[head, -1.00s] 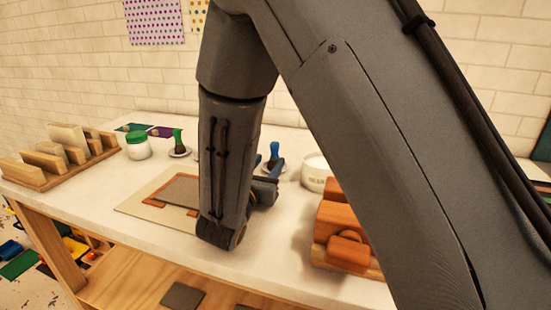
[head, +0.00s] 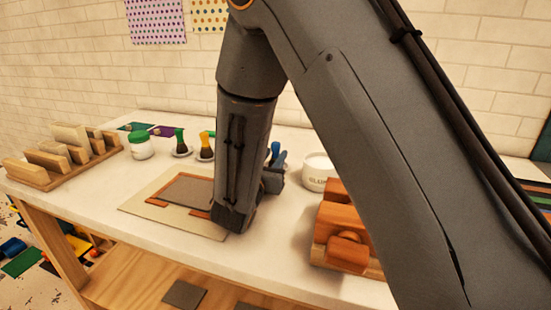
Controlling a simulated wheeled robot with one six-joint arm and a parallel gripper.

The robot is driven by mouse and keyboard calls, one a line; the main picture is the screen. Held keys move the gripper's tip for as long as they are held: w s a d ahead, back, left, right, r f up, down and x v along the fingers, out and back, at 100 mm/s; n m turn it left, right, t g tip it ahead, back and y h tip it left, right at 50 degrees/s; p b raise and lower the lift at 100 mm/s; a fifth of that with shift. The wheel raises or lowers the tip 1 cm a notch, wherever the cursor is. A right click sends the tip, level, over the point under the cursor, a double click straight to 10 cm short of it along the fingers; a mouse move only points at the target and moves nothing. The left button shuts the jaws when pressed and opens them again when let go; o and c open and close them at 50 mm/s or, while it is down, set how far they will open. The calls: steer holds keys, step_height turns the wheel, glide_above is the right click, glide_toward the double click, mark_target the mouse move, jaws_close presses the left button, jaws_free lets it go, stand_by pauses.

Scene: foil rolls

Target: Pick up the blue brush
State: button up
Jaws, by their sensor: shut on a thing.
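The blue brush (head: 276,149) is at the back of the table, just right of my forearm. Only its upper blue part shows; the lower part is hidden by my gripper. My gripper (head: 273,172) is dark, partly hidden behind my arm, and shut on the blue brush. I cannot tell whether the brush is off its rest. A green-handled brush (head: 180,141) and a yellow-handled brush (head: 206,144) stand to the left on small white dishes.
A white jar (head: 316,171) is close right of the blue brush. Orange-brown wooden blocks (head: 343,229) stand front right. A framed board (head: 170,204) lies left of my arm. A green-lidded jar (head: 140,146) and a wooden rack (head: 62,158) are farther left.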

step_height(320, 180, up, 10)
steer(key=shift+b, duration=0.45)
stand_by(1.9)
